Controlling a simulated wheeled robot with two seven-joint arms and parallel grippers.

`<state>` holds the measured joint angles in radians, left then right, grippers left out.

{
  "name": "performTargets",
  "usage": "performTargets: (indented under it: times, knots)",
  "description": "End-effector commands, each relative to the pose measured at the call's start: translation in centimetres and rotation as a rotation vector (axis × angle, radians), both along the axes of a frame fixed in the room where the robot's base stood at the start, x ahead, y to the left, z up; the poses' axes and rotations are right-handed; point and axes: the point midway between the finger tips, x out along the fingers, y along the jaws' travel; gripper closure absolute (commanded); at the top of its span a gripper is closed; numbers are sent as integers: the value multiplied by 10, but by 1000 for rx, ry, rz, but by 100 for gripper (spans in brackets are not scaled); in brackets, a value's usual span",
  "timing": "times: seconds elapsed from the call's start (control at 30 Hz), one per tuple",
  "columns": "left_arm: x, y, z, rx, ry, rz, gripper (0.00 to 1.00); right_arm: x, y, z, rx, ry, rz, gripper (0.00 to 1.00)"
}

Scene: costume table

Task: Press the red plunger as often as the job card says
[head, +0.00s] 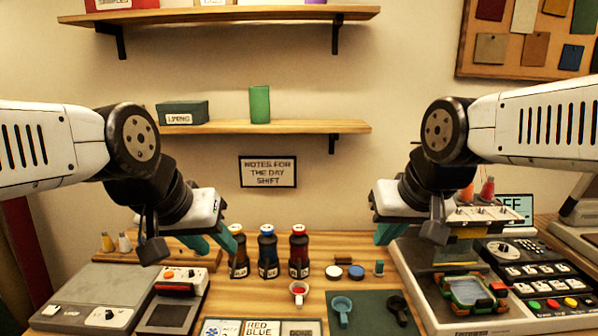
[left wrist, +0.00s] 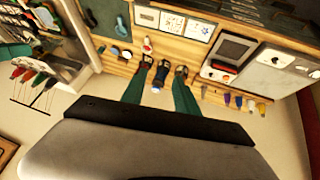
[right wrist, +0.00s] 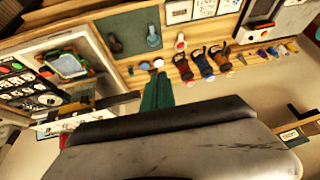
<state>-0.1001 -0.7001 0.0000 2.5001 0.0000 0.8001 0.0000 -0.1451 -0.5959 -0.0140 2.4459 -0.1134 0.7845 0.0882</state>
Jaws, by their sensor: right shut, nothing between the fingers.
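The red-topped bottle (head: 298,252) stands upright on the table, rightmost of three labelled bottles; its red top looks like the red plunger. Beside it are the blue-topped bottle (head: 268,255) and the orange-topped bottle (head: 238,254). My right gripper (head: 384,234) is shut and empty, right of the bottles, touching none.
Machines with buttons flank both sides. A wooden shelf (head: 300,127) hangs above the bottles.

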Motion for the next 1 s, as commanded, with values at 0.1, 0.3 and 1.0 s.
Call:
performTargets:
  times: [0.1, 0.3, 1.0]
  knots:
    - [0, 0, 0, 0, 0, 0, 64, -20, 5, 0, 43, -19, 3, 100]
    - [0, 0, 0, 0, 0, 0, 64, -28, 8, 0, 62, -26, 10, 100]
    - [0, 0, 0, 0, 0, 0, 100, -27, 8, 0, 61, -26, 10, 100]
